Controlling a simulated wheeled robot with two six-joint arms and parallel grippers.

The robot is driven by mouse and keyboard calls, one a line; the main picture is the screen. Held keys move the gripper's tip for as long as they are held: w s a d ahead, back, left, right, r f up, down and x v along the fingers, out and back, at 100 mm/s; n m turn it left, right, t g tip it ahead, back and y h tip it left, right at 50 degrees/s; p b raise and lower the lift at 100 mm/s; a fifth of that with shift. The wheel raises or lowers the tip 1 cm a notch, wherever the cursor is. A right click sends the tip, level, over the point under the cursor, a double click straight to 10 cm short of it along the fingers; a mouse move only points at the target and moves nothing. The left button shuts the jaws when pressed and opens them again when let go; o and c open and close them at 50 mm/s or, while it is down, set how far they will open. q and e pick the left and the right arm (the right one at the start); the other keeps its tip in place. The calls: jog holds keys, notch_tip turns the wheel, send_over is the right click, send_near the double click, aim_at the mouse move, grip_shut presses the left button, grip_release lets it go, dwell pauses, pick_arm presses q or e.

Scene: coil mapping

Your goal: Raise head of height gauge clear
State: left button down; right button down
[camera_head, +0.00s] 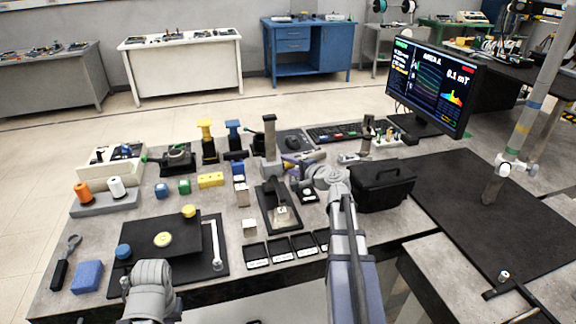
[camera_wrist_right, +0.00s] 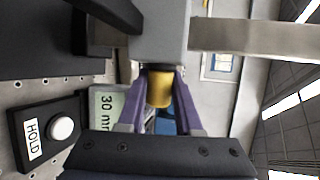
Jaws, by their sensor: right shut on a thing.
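The height gauge (camera_head: 269,140) is a grey upright column with a dark top, standing over a black base plate. My right gripper (camera_head: 288,160) reaches its head from the right; my arm partly hides this contact in the head view. In the right wrist view, the purple fingers are shut on a gold knob (camera_wrist_right: 159,88) below the grey head block (camera_wrist_right: 160,35). A readout (camera_wrist_right: 106,103) beside them shows "30 mm". A pale part (camera_head: 282,214) sits on the black plate below. My left arm shows at lower left, but its fingers do not.
A black case (camera_head: 382,185) stands close right of my right arm. A HOLD button (camera_wrist_right: 61,129) lies beside the gauge. Small black trays (camera_head: 280,249) line the front.

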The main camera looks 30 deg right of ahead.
notch_tip(320, 180, up, 8)
jog(key=p, duration=0.6)
jog(key=shift+f+p, duration=0.1)
jog(key=shift+p, duration=0.2)
jog(key=shift+f, duration=0.1)
jog(key=c, duration=0.6)
grip_release()
jog(key=p+v, duration=0.1)
jog(key=v, duration=0.6)
jog(key=shift+s+p, duration=0.3)
jog(key=shift+s, duration=0.1)
